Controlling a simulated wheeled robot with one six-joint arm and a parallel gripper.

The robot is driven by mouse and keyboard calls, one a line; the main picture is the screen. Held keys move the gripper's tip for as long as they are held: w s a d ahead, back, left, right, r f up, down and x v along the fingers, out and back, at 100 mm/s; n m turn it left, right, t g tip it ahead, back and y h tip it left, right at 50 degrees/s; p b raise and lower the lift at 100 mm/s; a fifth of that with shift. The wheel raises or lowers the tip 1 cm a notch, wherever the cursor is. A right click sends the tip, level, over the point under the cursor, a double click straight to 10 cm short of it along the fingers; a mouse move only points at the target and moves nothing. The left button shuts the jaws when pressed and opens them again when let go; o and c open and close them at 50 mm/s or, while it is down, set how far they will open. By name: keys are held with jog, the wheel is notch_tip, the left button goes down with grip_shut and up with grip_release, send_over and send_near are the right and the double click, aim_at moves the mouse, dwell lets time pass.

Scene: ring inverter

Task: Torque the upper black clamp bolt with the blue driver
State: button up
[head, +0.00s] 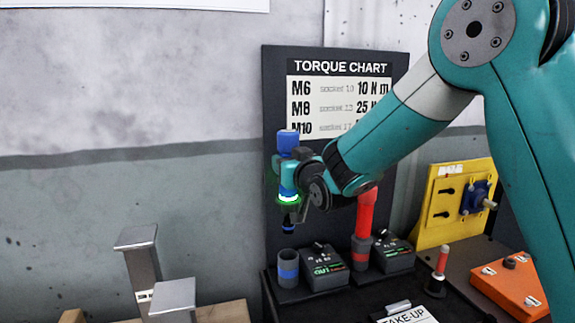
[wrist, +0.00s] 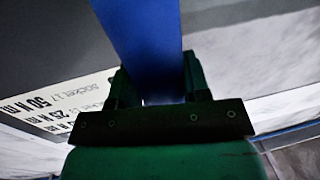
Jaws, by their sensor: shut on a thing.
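The blue driver (head: 288,146) is upright in my gripper (head: 298,186), in front of the torque chart's left edge. A green ring glows low on its body, and its dark tip points down, above and apart from a blue-banded holder (head: 288,268). In the wrist view the blue driver (wrist: 140,40) runs up between the dark green fingers of my gripper (wrist: 155,86), which are shut on it. A yellow plate (head: 440,232) at the right carries two black pieces, one above the other. I cannot tell whether the upper black piece (head: 446,190) is the clamp bolt.
A red driver (head: 366,215) stands in its holder behind my arm. Two dark control boxes (head: 326,266) sit by the holders. An orange block (head: 510,284) lies at the right. Grey metal posts (head: 144,265) stand at the left. The wall area left of the chart is clear.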

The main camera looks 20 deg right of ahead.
aim_at(291, 227)
jog(key=shift+f+b, duration=7.55)
jog(key=shift+b, duration=0.05)
jog(key=shift+f+b, duration=0.2)
jog(key=shift+b, duration=0.1)
jog(key=o, duration=1.3)
jog(key=shift+f, duration=0.2)
jog(key=s+d+b, duration=0.1)
jog(key=s+b, duration=0.1)
jog(key=s, duration=0.3)
jog(key=s+b, duration=0.1)
jog(key=s, duration=0.5)
jog(key=s+d+b, duration=0.1)
jog(key=s+b, duration=0.1)
jog(key=s, duration=0.4)
jog(key=shift+s+d+r+b, duration=0.1)
jog(key=shift+d+r+b, duration=0.05)
jog(key=shift+d+b, duration=0.2)
